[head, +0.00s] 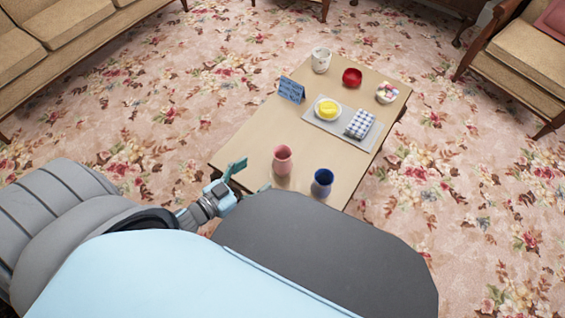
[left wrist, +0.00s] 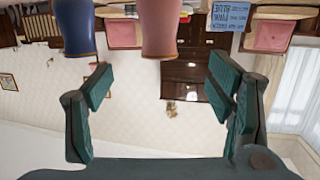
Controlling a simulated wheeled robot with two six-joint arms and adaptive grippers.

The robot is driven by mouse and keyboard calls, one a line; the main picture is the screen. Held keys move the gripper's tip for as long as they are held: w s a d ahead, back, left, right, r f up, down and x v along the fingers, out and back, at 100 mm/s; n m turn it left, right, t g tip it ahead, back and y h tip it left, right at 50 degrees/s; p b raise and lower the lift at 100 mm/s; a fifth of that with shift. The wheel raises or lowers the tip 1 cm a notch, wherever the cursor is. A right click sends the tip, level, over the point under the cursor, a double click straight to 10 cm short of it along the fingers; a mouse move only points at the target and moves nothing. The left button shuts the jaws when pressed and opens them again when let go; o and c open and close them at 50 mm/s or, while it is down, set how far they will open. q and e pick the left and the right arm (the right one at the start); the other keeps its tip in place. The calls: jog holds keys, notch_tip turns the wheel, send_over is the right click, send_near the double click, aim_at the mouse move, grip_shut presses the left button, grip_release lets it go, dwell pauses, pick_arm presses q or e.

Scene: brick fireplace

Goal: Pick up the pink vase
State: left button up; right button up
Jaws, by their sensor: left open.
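The pink vase (head: 282,161) stands upright near the front left edge of the low wooden table (head: 245,150). My left gripper (head: 249,177) is open and empty at that edge, close to the vase on its near left side. In the left wrist view, which appears upside down, the pink vase (left wrist: 159,28) hangs in at the top middle. It lies in line with the gap between the open fingers (left wrist: 160,82) and apart from them. My right gripper is not in view.
A blue vase (head: 322,182) stands just right of the pink one. Farther back are a blue sign (head: 291,90), a placemat (head: 317,129) with a yellow item and checkered cloth, a white vase (head: 321,60), a red bowl (head: 352,77) and another bowl (head: 386,93).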

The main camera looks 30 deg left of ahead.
aim_at(275, 162)
pick_arm(q)
jog(key=b+x, duration=0.1)
jog(key=x, duration=0.5)
jog(key=shift+w+f, duration=0.15)
jog(key=shift+w, duration=0.1)
jog(key=b+x, duration=0.1)
jog(key=x, duration=0.1)
jog(key=f+b+x, duration=0.1)
jog(key=x, duration=0.2)
jog(key=shift+d, duration=0.15)
jog(key=shift+w+d, duration=0.1)
jog(key=shift+w, duration=0.05)
jog(key=c, duration=1.4)
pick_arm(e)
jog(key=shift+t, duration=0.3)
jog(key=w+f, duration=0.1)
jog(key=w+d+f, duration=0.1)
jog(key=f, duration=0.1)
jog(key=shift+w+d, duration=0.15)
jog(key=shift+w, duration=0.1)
pick_arm(q)
jog(key=shift+r, duration=0.1)
notch_tip(275, 162, up, 20)
jog(key=p, duration=1.6)
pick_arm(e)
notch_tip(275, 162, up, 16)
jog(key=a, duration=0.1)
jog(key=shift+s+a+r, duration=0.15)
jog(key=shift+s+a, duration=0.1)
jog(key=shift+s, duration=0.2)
